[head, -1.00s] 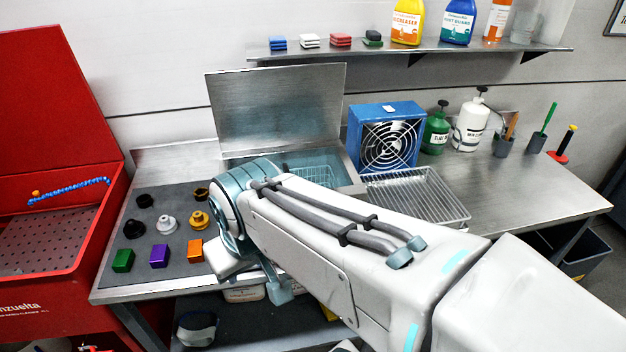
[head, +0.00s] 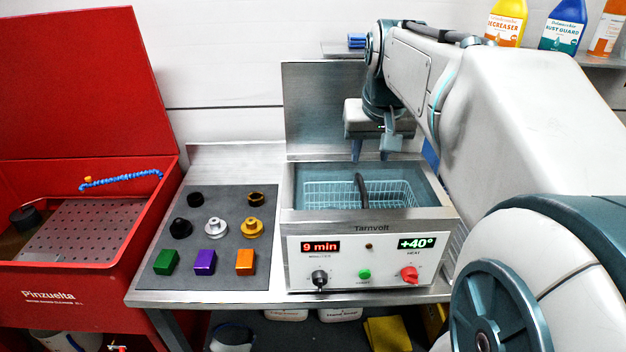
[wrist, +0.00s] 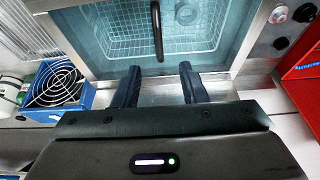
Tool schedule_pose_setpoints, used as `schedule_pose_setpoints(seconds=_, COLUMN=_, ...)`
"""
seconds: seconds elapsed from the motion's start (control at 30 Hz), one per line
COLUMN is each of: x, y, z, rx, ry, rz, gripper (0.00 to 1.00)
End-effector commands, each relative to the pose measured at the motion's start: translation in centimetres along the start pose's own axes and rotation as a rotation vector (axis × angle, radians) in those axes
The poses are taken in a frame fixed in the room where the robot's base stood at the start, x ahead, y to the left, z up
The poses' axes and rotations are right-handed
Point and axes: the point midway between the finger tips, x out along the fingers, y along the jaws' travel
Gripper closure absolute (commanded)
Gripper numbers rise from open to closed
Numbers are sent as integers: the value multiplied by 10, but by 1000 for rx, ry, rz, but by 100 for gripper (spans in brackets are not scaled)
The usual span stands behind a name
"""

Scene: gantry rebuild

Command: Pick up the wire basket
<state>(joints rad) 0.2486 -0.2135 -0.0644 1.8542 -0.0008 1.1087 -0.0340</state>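The wire basket (head: 340,196) sits down inside the open tank of the ultrasonic cleaner (head: 372,258), in bluish liquid. Its dark arched handle (head: 361,190) stands up above the mesh. The basket also shows in the wrist view (wrist: 115,40), with the handle (wrist: 157,30) upright in the picture at the top middle. My gripper (head: 371,157) hangs above the back edge of the tank, fingers pointing down. In the wrist view its two fingers (wrist: 160,78) are apart with nothing between them. The handle lies beyond the fingertips, not touching them.
The cleaner's raised lid (head: 315,110) stands behind the tank. A grey mat (head: 195,270) with colored blocks and round parts lies to the left, beside a red parts washer (head: 90,100). The blue fan box (wrist: 65,85) and drain rack (wrist: 35,30) are near in the wrist view.

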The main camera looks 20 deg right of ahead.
Motion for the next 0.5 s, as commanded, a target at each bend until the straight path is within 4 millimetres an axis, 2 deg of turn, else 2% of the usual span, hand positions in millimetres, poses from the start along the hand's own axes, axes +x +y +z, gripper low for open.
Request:
schedule_pose_setpoints(seconds=0.3, x=56, y=1, z=-1, rx=1, ry=-5, rz=0, gripper=62)
schedule_pose_setpoints(seconds=0.5, x=80, y=0, z=-2, rx=1, ry=-1, rz=0, gripper=62)
